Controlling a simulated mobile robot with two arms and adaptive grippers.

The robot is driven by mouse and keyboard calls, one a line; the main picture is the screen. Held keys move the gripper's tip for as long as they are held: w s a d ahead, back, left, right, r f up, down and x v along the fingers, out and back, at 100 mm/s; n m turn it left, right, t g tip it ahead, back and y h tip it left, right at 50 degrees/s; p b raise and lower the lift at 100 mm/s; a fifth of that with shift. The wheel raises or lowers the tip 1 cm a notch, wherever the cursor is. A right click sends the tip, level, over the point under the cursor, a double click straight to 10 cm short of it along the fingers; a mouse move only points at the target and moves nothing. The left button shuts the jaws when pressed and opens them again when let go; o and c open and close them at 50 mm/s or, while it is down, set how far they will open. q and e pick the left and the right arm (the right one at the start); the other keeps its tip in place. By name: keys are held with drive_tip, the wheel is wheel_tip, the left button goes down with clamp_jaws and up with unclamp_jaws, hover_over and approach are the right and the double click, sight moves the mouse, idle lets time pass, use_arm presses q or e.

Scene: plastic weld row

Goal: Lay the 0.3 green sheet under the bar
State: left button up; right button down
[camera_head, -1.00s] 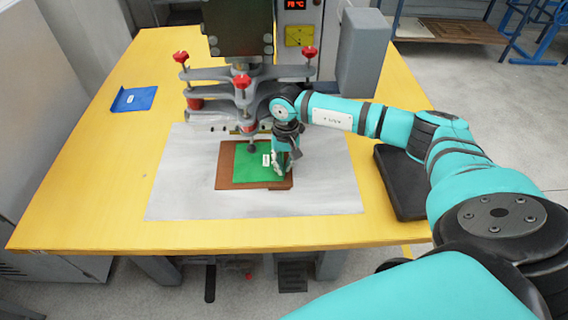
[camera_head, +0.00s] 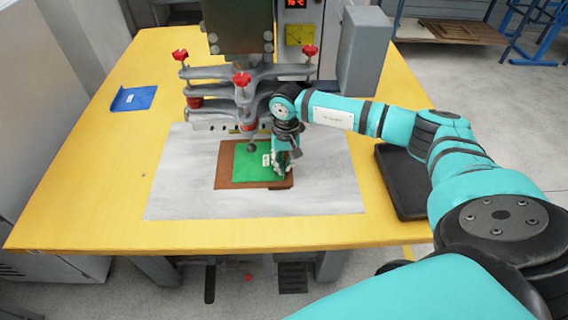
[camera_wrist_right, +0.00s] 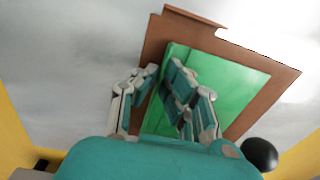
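My right gripper (camera_head: 279,170) is low over the sheet's right side. In the right wrist view, its fingers (camera_wrist_right: 163,68) are apart over one edge of the green sheet (camera_wrist_right: 230,80), with a gap between the tips. Fingertip contact is unclear. My left gripper is out of view.
A pale grey mat (camera_head: 180,195) lies under the brown board on the yellow table (camera_head: 85,215). A blue sheet (camera_head: 134,99) lies at the left. A black pad (camera_head: 398,185) lies at the right, under my right arm. The table's left side is mostly clear.

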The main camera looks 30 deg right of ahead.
drive_tip(key=c, duration=1.4)
unclamp_jaws()
drive_tip(key=shift+r, duration=0.1)
drive_tip(key=shift+r+p, duration=0.8)
drive_tip(key=shift+r, duration=0.7)
drive_tip(key=shift+s+a+r+p, duration=0.15)
drive_tip(key=shift+s+a+p, duration=0.25)
drive_tip(key=shift+s, duration=0.3)
drive_tip(key=shift+s+a+r+p, duration=0.15)
drive_tip(key=shift+s+a+p, duration=0.25)
drive_tip(key=shift+s, duration=0.35)
drive_tip(key=shift+s+a+r+p, duration=0.15)
drive_tip(key=shift+s+a+p, duration=0.1)
drive_tip(key=shift+s+a, duration=0.35)
drive_tip(key=shift+s+a+r+p, duration=0.1)
drive_tip(key=shift+s+a+p, duration=0.2)
drive_tip(key=shift+s, duration=0.4)
drive_tip(key=shift+s+a+r+p, duration=0.1)
drive_tip(key=shift+s+a, duration=0.25)
drive_tip(key=shift+s, duration=0.3)
drive_tip(key=shift+a+f, duration=0.1)
